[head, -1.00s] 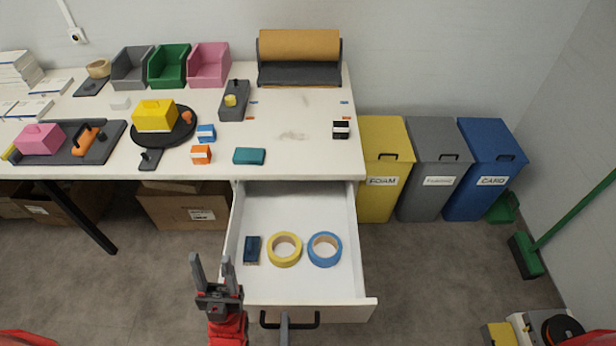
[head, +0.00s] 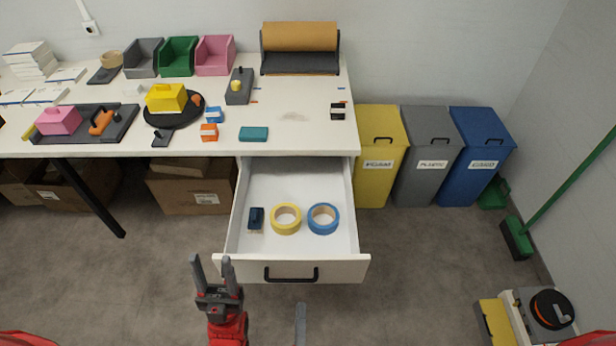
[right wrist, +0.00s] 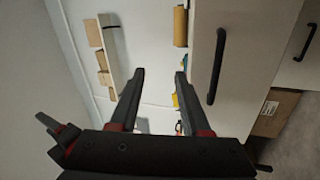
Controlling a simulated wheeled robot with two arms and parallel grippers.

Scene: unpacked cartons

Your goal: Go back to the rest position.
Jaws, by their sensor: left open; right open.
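My left gripper (head: 215,272) is open and empty at the lower middle of the head view, in front of the drawer's left front corner. My right gripper shows in the head view only as a grey finger end (head: 300,320) at the bottom edge, apart from the drawer handle (head: 291,274). In the right wrist view my right gripper (right wrist: 160,74) is open, with nothing between its fingers. The white drawer (head: 293,268) is pulled open under the table. It holds a dark blue block (head: 256,219), a yellow tape roll (head: 286,231) and a blue tape roll (head: 323,232).
The white table (head: 290,142) carries bins, boxes and a paper roll (head: 299,36). Yellow (head: 379,181), grey (head: 428,181) and blue (head: 470,181) waste bins stand right of it. Cardboard boxes (head: 190,194) lie underneath. A low device (head: 540,317) is at the lower right. Floor between is clear.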

